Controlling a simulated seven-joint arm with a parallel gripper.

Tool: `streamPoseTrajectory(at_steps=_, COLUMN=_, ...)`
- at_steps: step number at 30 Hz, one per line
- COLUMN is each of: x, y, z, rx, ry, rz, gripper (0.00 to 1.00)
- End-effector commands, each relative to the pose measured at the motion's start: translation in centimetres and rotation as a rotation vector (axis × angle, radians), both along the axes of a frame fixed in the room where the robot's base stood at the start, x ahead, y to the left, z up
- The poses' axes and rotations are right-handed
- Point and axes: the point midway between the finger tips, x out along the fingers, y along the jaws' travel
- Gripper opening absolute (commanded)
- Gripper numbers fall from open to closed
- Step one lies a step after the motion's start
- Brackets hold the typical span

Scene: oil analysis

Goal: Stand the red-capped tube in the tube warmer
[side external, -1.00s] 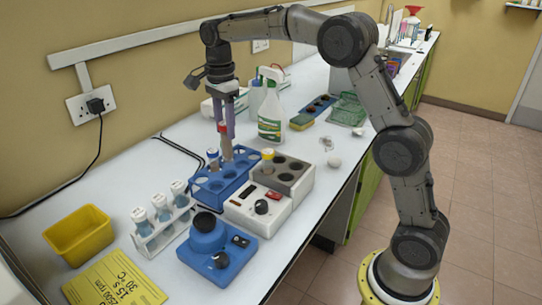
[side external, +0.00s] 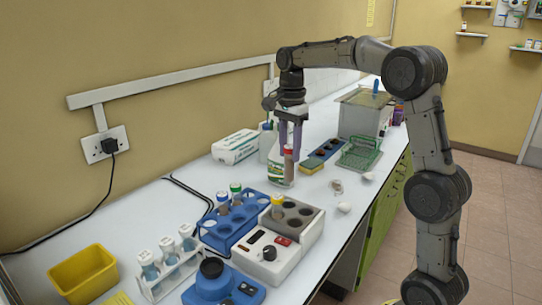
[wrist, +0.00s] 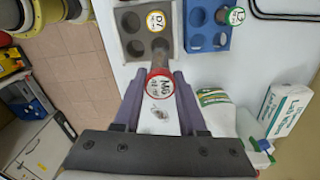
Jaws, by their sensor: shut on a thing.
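My gripper (side external: 290,122) is shut on the red-capped tube (side external: 289,165), which hangs upright below the fingers with brownish contents. In the wrist view the tube's red cap with a white label (wrist: 161,86) sits between the fingertips (wrist: 160,80). The tube warmer (side external: 268,259) is a white box with a grey holed block (side external: 316,219) on top. A yellow-capped tube (side external: 277,205) stands in one of its holes; other holes look empty. The held tube is in the air, behind the warmer in the side view, apart from it.
A blue rack (side external: 222,241) beside the warmer holds green-capped and blue-capped tubes.

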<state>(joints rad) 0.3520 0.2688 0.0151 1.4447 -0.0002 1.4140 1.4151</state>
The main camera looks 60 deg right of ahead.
Motion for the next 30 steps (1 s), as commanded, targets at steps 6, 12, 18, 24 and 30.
streamPoseTrajectory(at_steps=6, x=-0.1, y=-0.1, z=-1.2, rx=0.0, ry=0.002, rz=0.001, gripper=0.0)
streamPoseTrajectory(at_steps=12, x=-0.1, y=0.0, z=-3.0, rx=0.0, ry=0.002, rz=0.001, gripper=0.0)
streamPoseTrajectory(at_steps=18, x=-0.1, y=0.0, z=-4.8, rx=0.001, ry=0.003, rz=0.001, gripper=0.0)
streamPoseTrajectory(at_steps=24, x=-0.1, y=0.0, z=-6.6, rx=0.001, ry=0.003, rz=0.001, gripper=0.0)
streamPoseTrajectory(at_steps=30, x=-0.1, y=0.0, z=-8.4, rx=0.0, ry=0.002, rz=0.001, gripper=0.0)
